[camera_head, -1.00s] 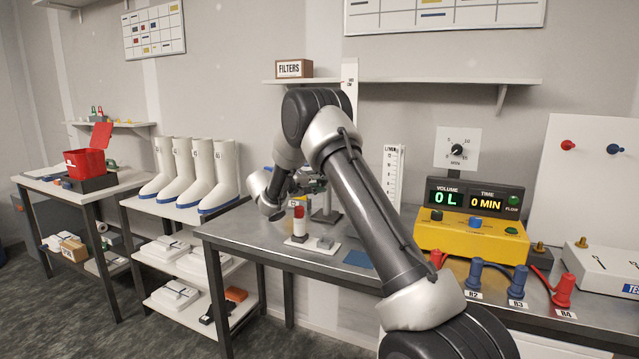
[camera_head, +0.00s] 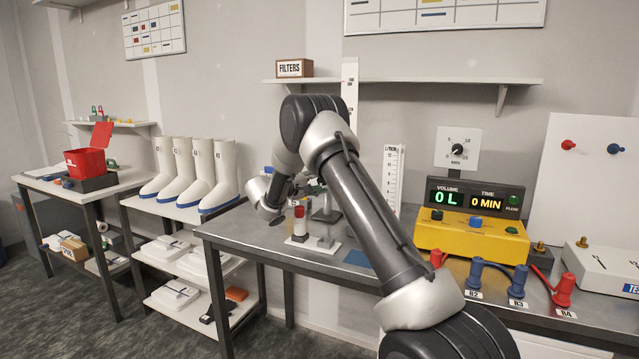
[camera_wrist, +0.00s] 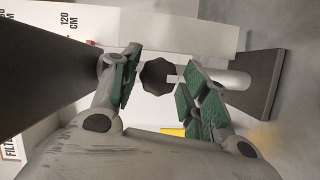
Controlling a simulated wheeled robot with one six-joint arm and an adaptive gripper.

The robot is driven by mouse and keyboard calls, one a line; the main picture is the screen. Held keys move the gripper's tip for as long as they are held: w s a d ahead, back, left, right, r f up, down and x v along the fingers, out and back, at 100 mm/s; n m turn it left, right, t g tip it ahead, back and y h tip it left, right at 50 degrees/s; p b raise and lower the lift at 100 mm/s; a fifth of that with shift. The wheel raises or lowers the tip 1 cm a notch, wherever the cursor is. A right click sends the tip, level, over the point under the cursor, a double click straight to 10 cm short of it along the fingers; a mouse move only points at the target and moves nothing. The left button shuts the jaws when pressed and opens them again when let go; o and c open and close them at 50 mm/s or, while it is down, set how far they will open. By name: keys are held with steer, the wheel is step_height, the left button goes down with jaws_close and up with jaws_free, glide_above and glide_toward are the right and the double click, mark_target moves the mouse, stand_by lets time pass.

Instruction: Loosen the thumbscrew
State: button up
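The thumbscrew appears as a dark, many-sided knob (camera_wrist: 158,76) in the wrist view. It is joined to a pale rod (camera_wrist: 234,78) that runs to a dark flat plate (camera_wrist: 267,86). My gripper (camera_wrist: 160,84) is open, with its green-padded fingers on either side of the knob. Gaps show between the knob and both pads, and I cannot tell how deep it sits between them. In the head view my gripper (camera_head: 312,187) is over the bench by a grey stand (camera_head: 326,213); the knob cannot be made out there.
A white base with a red-and-white cylinder (camera_head: 299,222) stands just in front on the metal bench (camera_head: 250,232). A tall ruler (camera_head: 349,85) rises behind. The yellow meter box (camera_head: 470,237) and coloured plugs (camera_head: 517,283) stand to the right.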

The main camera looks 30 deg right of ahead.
stand_by(0.3)
steer(key=v, duration=1.2)
